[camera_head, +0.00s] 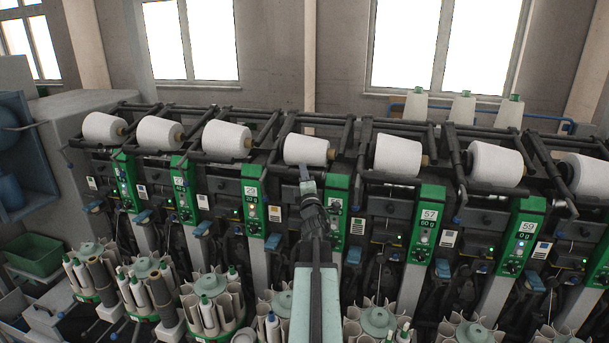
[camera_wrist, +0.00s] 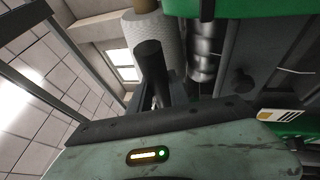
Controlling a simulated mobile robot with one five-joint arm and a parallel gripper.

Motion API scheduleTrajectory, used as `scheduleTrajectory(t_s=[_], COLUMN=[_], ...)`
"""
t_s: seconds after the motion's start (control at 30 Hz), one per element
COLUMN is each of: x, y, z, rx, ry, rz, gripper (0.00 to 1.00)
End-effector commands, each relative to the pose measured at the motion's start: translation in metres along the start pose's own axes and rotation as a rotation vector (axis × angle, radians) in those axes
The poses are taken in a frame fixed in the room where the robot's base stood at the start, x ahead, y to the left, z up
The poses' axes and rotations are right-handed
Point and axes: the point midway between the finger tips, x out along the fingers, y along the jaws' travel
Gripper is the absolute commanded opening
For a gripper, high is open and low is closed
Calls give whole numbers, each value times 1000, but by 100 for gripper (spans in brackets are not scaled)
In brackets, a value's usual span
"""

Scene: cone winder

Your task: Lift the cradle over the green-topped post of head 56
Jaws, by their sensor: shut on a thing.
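The post of head 56 (camera_head: 338,184) has a green top and stands just right of my arm, which covers part of it; its number is not readable. A white yarn cone (camera_head: 305,150) sits in the dark cradle (camera_head: 334,154) behind my gripper. My gripper (camera_head: 306,180) is in front of this cone, left of the post. It is shut on what looks like the cradle's dark handle (camera_wrist: 150,62), a short cylinder in the wrist view. The cone (camera_wrist: 137,36) is behind the handle, and green housing (camera_wrist: 250,8) shows at the top right. The fingertips are hard to make out.
Neighbouring heads with white cones stand close on both sides, such as the one above post 57 (camera_head: 398,155). Bobbin magazines (camera_head: 377,320) line the front below. A green bin (camera_head: 35,255) is at the far left. Windows and wall lie behind the machine.

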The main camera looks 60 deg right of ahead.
Motion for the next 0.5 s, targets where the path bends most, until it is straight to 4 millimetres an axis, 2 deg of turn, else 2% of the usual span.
scheduleTrajectory(t_s=[0.03,0.3,0.4,0.5], x=[2,6,9,12], y=[12,74,95,106], z=[1,3,4,6], rx=[0,-1,-1,-1], ry=[0,0,0,0], rz=[1,2,2,2], gripper=[0,0,0,0])
